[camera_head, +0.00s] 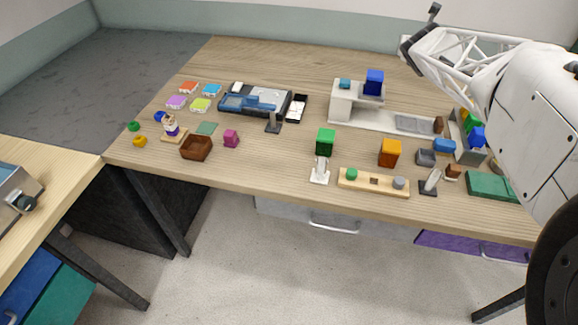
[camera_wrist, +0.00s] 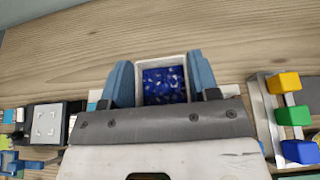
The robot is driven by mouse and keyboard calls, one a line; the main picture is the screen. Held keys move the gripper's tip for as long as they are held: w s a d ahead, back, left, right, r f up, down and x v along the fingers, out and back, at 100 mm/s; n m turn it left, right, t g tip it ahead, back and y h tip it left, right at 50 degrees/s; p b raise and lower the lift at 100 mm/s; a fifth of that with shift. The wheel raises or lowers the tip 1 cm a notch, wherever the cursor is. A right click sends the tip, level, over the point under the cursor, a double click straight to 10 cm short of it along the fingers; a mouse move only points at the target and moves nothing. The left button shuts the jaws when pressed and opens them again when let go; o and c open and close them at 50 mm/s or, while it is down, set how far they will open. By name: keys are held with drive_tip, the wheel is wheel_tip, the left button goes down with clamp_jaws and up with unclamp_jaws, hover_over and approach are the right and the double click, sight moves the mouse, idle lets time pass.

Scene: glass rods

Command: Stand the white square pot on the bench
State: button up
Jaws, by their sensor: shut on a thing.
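The white square pot (camera_wrist: 160,62) is between the two blue fingers of my gripper (camera_wrist: 162,77) in the wrist view. The fingers press on its left and right sides. I look into its open top and see dark blue, pale-flecked contents. My gripper body hides the pot's near side. The bench (camera_wrist: 235,45) lies behind and below; I cannot tell the gap between it and the pot's base. In the head view the bench (camera_head: 275,60) also shows, but I cannot make out the pot there.
A rack with yellow, green and blue blocks (camera_wrist: 294,116) is on the right in the wrist view. In the head view a white stand (camera_head: 342,103) carries a blue block (camera_head: 374,80). Green (camera_head: 325,141) and orange (camera_head: 389,152) blocks stand near the front. The back middle is bare.

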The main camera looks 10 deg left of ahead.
drive_tip(key=shift+m+h, duration=0.4)
drive_tip(key=shift+h, duration=0.1)
drive_tip(key=s+a+f, duration=0.5)
drive_tip(key=s+a, duration=0.2)
drive_tip(key=s, duration=0.3)
drive_tip(key=s+a+f, duration=0.5)
drive_tip(key=s+a, duration=0.1)
drive_tip(key=s, duration=0.5)
drive_tip(key=s+a+f, duration=0.5)
drive_tip(key=s+a, duration=0.2)
drive_tip(key=s, duration=0.3)
drive_tip(key=shift+s+a, duration=0.35)
drive_tip(key=s+f+y, duration=0.1)
drive_tip(key=s+f, duration=0.2)
drive_tip(key=s, duration=0.8)
drive_tip(key=shift+f+n, duration=0.35)
drive_tip(key=shift+n, duration=0.05)
drive_tip(key=shift+w+a, duration=0.1)
drive_tip(key=shift+w, duration=0.05)
drive_tip(key=w+a, duration=0.2)
drive_tip(key=w, duration=0.2)
drive_tip(key=w+a+f, duration=0.1)
drive_tip(key=w+a, duration=0.2)
drive_tip(key=w, duration=0.2)
drive_tip(key=w+a, duration=0.3)
drive_tip(key=w, duration=0.1)
drive_tip(key=shift+w+a+f, duration=0.1)
drive_tip(key=shift+w+f, duration=0.15)
drive_tip(key=shift+w, duration=0.05)
